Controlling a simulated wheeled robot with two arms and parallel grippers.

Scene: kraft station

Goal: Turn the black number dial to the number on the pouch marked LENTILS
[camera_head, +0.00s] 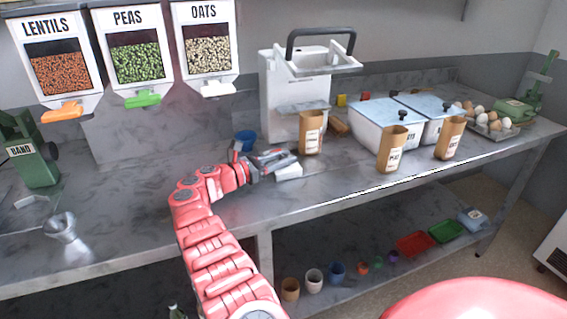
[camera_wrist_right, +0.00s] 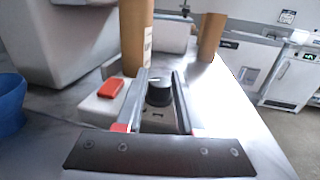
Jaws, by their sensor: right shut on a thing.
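The black number dial (camera_wrist_right: 159,94) sits on a white unit with a red button (camera_wrist_right: 111,88). In the right wrist view my right gripper (camera_wrist_right: 160,80) has a finger on each side of the dial and is shut on it. In the head view this gripper (camera_head: 275,160) is over the white unit (camera_head: 289,172), and the dial is hidden. Three brown pouches stand on the counter: one just behind the unit (camera_head: 311,134), one in the middle (camera_head: 391,151) and one at right (camera_head: 450,138). Their small labels and numbers are too small to read surely. My left gripper is out of view.
Dispensers marked LENTILS (camera_head: 54,70), PEAS (camera_head: 140,62) and OATS (camera_head: 208,53) hang at upper left. A blue cup (camera_head: 245,139) stands close behind my right gripper. A white machine (camera_head: 290,95) and lidded bins (camera_head: 385,122) stand behind the pouches. The counter's front edge is near.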

